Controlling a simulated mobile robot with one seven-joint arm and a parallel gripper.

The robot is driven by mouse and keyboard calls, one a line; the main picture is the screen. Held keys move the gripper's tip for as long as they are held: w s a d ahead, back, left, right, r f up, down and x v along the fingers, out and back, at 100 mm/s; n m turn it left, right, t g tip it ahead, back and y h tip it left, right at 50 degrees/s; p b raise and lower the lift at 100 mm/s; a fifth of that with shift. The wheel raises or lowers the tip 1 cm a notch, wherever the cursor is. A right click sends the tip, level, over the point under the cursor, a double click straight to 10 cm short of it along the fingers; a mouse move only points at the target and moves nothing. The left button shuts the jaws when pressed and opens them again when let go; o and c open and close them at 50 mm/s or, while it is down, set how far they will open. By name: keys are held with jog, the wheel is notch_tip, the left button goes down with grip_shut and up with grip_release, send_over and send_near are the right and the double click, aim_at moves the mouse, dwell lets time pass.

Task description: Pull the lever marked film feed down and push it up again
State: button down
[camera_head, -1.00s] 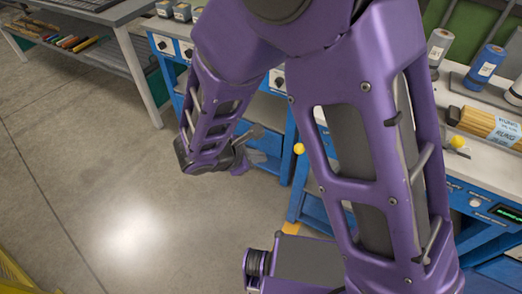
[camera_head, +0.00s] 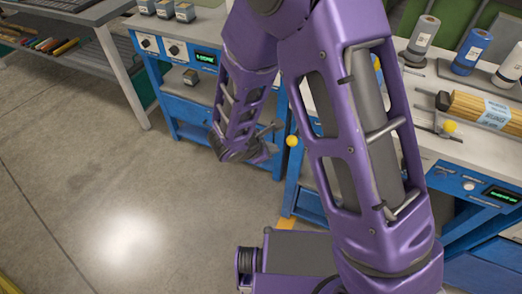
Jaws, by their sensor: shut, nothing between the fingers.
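A yellow ball knob (camera_head: 292,141) shows just right of my gripper, in front of the blue machine side. A second yellow ball knob (camera_head: 450,127) stands on the right worktop, and a third yellow knob (camera_head: 376,62) is partly hidden behind my arm. I cannot read which one is marked film feed; no lever label is legible. My gripper (camera_head: 268,142) is at the end of my purple arm, shut and empty, a little left of the nearest knob and apparently apart from it. My arm hides much of the middle of the bench.
A bundle of wooden rods (camera_head: 482,109) with a pale blue label lies on the right worktop. A grey roll (camera_head: 423,33) and a blue roll (camera_head: 473,50) stand behind it. Blue control panels carry green displays (camera_head: 206,57). A grey table (camera_head: 75,14) stands upper left. The floor (camera_head: 110,185) is clear.

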jog(key=shift+w+d+r, duration=0.15)
jog(key=shift+d+r, duration=0.05)
jog(key=shift+d, duration=0.25)
jog(key=shift+w+d+r, duration=0.15)
jog(key=shift+d+r, duration=0.05)
jog(key=shift+d, duration=0.2)
jog(key=shift+w+d+r+g+p, duration=0.1)
jog(key=shift+w+r+g+p, duration=0.2)
jog(key=shift+r+p, duration=0.5)
jog(key=shift+w+d+r+g+p, duration=0.1)
jog(key=shift+w+r+g+p, duration=0.2)
jog(key=shift+r+p, duration=0.5)
